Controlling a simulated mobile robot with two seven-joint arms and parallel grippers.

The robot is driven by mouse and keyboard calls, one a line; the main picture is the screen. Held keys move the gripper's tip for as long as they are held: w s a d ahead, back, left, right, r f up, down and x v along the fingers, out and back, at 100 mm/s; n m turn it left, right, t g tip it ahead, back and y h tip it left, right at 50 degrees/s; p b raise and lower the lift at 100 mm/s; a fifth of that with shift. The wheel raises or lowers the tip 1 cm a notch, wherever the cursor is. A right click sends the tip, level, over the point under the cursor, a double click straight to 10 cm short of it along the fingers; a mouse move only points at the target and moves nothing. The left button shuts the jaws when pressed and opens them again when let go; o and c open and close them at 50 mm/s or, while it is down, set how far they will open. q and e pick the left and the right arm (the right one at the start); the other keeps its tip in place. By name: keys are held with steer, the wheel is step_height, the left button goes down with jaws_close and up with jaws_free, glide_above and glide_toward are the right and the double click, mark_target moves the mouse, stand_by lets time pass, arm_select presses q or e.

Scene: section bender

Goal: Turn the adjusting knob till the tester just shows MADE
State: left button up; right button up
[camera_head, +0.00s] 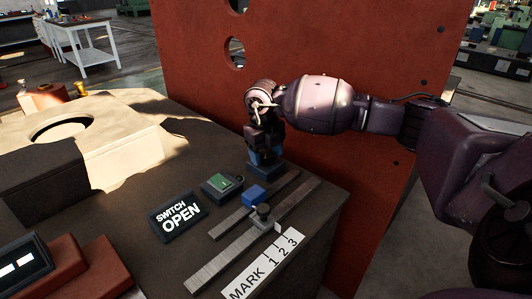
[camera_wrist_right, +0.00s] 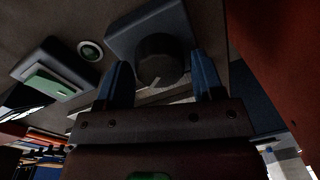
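The tester sign (camera_head: 180,217) on the bench top reads SWITCH OPEN. My right gripper (camera_head: 265,157) points down over a blue block (camera_head: 266,172) near the bench's far edge. In the right wrist view, a round black knob (camera_wrist_right: 160,57) sits on this dark blue block (camera_wrist_right: 122,35). The two blue fingers of my right gripper (camera_wrist_right: 164,80) are apart, one on each side of the knob. They look open, with a gap at the sides; I cannot tell whether either touches it. In the head view the knob is hidden by the gripper. My left gripper is not in view.
A box with a green top (camera_head: 222,183) and a small blue block (camera_head: 254,196) stand beside the sign. A metal bar (camera_head: 225,262) and a card (camera_head: 262,268) marked MARK 1 2 3 lie in front. A red panel (camera_head: 330,50) rises behind the bench.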

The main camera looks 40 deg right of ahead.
steer(key=c, duration=0.6)
steer(key=shift+r+n, duration=0.15)
steer(key=shift+n, duration=0.45)
steer(key=shift+n+p, duration=0.3)
steer(key=o, duration=0.8)
steer(key=shift+f, duration=0.2)
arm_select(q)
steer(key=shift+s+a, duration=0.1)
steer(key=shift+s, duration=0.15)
arm_select(e)
steer(key=shift+o, duration=0.5)
steer(key=shift+r, duration=0.1)
